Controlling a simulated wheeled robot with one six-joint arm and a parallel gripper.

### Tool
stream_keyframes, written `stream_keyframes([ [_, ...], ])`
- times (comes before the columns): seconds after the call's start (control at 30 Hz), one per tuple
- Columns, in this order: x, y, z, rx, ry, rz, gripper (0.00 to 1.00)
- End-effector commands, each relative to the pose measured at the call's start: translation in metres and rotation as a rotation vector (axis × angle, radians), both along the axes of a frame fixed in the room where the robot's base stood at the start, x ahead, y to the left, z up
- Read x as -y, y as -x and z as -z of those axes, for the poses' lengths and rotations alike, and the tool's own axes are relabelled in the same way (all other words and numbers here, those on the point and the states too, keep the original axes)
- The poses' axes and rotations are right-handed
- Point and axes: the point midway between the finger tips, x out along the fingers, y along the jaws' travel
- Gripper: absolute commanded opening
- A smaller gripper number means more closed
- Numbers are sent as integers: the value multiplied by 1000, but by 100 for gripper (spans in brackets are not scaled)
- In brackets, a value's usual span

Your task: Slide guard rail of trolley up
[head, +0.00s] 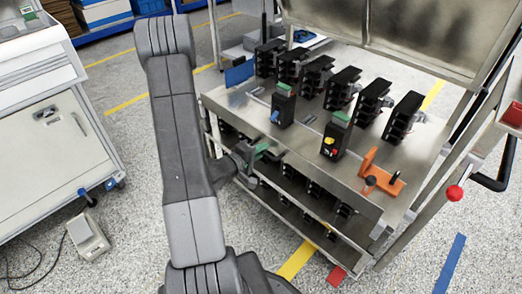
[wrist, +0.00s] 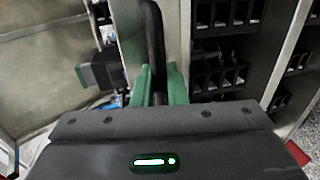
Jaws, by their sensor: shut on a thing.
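The metal trolley (head: 270,140) stands right of my arm in the head view, with breakers on its top and lower shelf. A thin metal rail (head: 300,211) runs along its near side below the top edge and looks like the guard rail. My gripper (head: 258,153) is at the left part of this near side. In the wrist view my green-tipped gripper (wrist: 157,84) is shut on a dark upright handle (wrist: 153,38) in front of a metal strip. My arm and gripper hide part of the handle and the rail's left end.
Two small black devices (head: 283,106) and an orange fixture (head: 379,172) stand on the trolley top. A red-knobbed lever (head: 454,193) is at the right. A white cabinet (head: 52,140) and a small pedestal (head: 88,233) stand left. Open floor lies between cabinet and trolley.

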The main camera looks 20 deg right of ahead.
Motion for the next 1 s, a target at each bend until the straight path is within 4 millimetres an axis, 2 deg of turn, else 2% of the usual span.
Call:
stream_keyframes([
  [0.03, 1, -1, -5, 8, 10, 1, 18],
  [0.1, 1, -1, -5, 8, 9, 0, 29],
  [0.47, -4, 1, -4, 5, 4, 0, 29],
  [0.67, -30, 10, -11, 3, 5, -5, 29],
  [1.0, -89, 34, -25, 5, 6, -5, 29],
])
